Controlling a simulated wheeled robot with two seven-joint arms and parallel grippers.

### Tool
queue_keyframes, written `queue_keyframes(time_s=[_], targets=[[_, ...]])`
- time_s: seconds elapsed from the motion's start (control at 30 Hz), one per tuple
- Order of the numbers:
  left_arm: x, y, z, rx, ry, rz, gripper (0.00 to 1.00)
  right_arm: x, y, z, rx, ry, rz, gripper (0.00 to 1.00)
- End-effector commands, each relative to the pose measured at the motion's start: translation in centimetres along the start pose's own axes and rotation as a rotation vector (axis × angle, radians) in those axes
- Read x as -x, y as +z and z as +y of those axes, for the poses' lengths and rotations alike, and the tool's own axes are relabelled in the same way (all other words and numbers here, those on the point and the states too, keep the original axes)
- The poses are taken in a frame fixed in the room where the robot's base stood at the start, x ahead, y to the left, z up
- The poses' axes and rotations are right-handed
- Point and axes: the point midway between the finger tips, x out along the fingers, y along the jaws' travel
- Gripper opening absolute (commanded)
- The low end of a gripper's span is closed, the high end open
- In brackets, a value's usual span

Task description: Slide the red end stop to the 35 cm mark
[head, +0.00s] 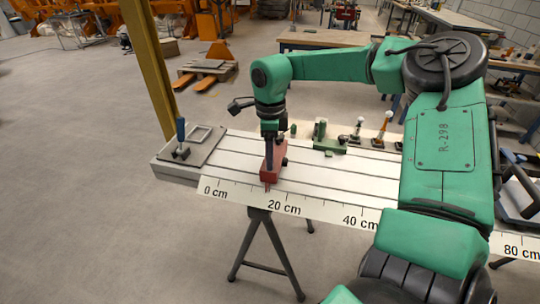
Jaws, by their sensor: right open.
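The red end stop (278,158) sits on the pale slotted bed near its left end. Its small pointer at the front edge is between the 0 cm and 20 cm labels of the white scale (325,211), nearer to 20 cm. My right gripper (270,151) points down at the stop, with its dark fingers at the stop's upper part and open. Whether the fingers straddle the stop or stand beside it I cannot tell. The scale between the 40 cm and 80 cm labels is hidden behind my right arm. My left gripper is out of view.
A green block (328,140) stands on the bed behind and right of the stop. A grey plate with a blue-handled clamp (180,140) is at the left end. Small knobbed posts (382,130) stand along the back edge. A yellow post (148,65) rises behind the left end.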

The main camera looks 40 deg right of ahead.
Motion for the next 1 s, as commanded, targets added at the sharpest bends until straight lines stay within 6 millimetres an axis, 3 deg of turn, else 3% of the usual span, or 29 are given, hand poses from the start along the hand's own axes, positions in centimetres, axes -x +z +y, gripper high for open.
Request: queue_keyframes(time_s=[0.13, 0.37, 0.5, 0.53, 1.0], targets=[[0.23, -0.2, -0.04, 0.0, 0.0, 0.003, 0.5, -1.35, -0.02, 0.03, 0.0, 0.0, 0.0, 0.59], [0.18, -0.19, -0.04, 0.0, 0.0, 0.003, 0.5, -1.49, -0.01, 0.01, 0.0, -0.001, -0.001, 0.59], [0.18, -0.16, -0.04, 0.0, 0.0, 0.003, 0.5, -1.46, 0.0, 0.01, 0.0, -0.001, -0.001, 0.06], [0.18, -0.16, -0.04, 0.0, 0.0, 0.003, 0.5, -1.46, 0.0, 0.01, 0.0, -0.001, -0.001, 0.0], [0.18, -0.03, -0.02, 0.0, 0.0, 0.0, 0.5, -1.4, 0.02, 0.01, 0.001, 0.0, -0.001, 0.0]])
